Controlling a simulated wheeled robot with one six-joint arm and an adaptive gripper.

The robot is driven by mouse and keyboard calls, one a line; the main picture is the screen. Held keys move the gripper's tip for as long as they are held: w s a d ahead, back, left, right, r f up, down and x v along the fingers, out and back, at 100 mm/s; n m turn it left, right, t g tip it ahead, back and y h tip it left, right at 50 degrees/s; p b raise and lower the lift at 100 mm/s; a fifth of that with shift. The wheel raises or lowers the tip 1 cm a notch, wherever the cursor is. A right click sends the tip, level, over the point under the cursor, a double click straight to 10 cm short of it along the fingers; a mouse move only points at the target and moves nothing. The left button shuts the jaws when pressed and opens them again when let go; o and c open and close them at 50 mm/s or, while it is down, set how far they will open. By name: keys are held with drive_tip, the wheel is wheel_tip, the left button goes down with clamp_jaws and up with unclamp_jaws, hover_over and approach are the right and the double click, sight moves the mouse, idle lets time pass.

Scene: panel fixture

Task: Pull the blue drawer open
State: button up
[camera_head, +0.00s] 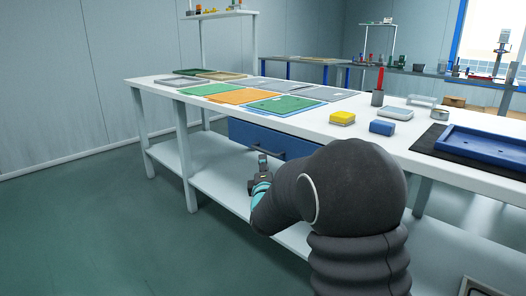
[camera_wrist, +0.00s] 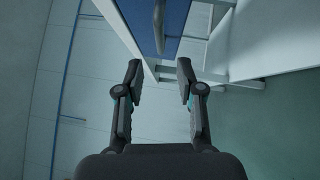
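The blue drawer (camera_head: 248,134) is set under the white worktop in the head view. It looks closed, with its right part hidden behind my arm. Its dark bar handle (camera_head: 268,154) runs along its front. In the wrist view the blue drawer front (camera_wrist: 172,22) is at the top, with the dark handle (camera_wrist: 158,28) beside it. My gripper (camera_head: 262,160) is just in front of the drawer, near the handle. In the wrist view my gripper (camera_wrist: 160,72) is open and empty, and the handle lies beyond the fingertips, roughly in line with the gap.
The white workbench (camera_head: 150,83) has a lower shelf (camera_head: 175,157) beneath the drawer. Coloured panels, a yellow block (camera_head: 342,118), a blue block (camera_head: 382,128) and a blue tray (camera_head: 485,148) lie on top. The green floor at the left is clear.

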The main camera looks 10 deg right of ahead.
sight(263, 151)
drive_tip(key=x, duration=0.9)
drive_tip(key=shift+w+p, duration=0.25)
drive_tip(key=shift+p, duration=0.05)
clamp_jaws()
